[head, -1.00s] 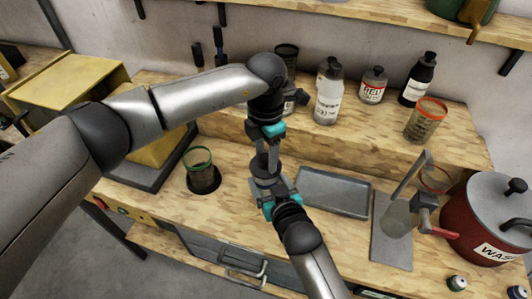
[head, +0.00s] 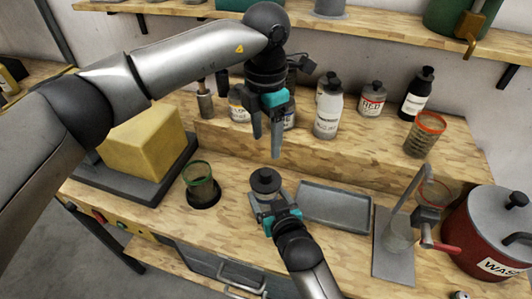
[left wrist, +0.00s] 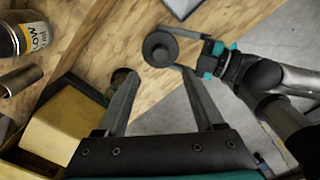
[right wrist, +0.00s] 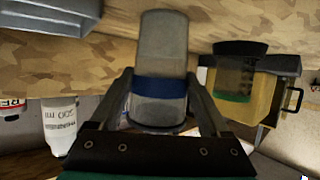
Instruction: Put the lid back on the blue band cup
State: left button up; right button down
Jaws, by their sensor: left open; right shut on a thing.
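The blue band cup (right wrist: 160,60) shows in the right wrist view with its blue band between the fingers of my right gripper (right wrist: 160,80). In the head view my right gripper (head: 262,207) is shut on it at the front of the bench. The dark round lid (head: 265,179) with its knob lies over the cup's mouth; it also shows in the left wrist view (left wrist: 160,48). I cannot tell whether it is fully seated. My left gripper (head: 266,147) is open and empty above the lid, fingers pointing down.
A green-rimmed cup (head: 199,172) stands in a dark round base to the left. A grey tray (head: 335,207) lies to the right, with a metal stand (head: 392,250) and red pot (head: 480,225) beyond. Bottles (head: 327,115) and an orange-rimmed cup (head: 424,140) stand on the raised ledge behind.

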pick_arm(q)
jog(key=shift+r, duration=0.9)
pick_arm(e)
grip_release()
pick_arm(q)
jog(key=shift+r+p, duration=0.85)
pick_arm(e)
jog(key=v, duration=1.5)
pick_arm(q)
jog(key=shift+s, duration=0.1)
pick_arm(e)
jog(key=shift+s, duration=0.2)
